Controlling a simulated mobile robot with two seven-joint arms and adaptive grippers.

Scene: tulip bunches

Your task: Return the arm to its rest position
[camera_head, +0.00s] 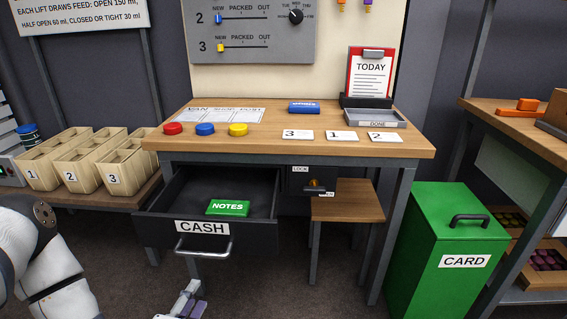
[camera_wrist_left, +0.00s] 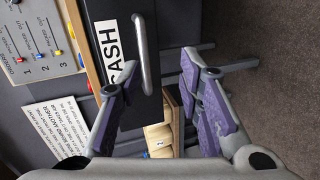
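My left arm (camera_head: 50,265) comes in at the lower left of the head view. My left gripper (camera_head: 187,300) shows at the bottom edge, partly cut off, just in front of the drawer handle (camera_head: 202,252). In the left wrist view the gripper (camera_wrist_left: 160,72) is open, its two purple-padded fingers wide apart with nothing between them. The handle (camera_wrist_left: 146,55) shows ahead of the fingers, and I see no contact. The CASH drawer (camera_head: 155,228) stands pulled open, with a green NOTES pack (camera_head: 228,208) lying in it. My right gripper is out of view.
The wooden desk (camera_head: 270,138) is above the drawer. A stool (camera_head: 347,205) and the green CARD bin (camera_head: 447,235) stand to the right. Numbered crates (camera_head: 85,170) sit on a low shelf at left. Open floor lies in front of the desk.

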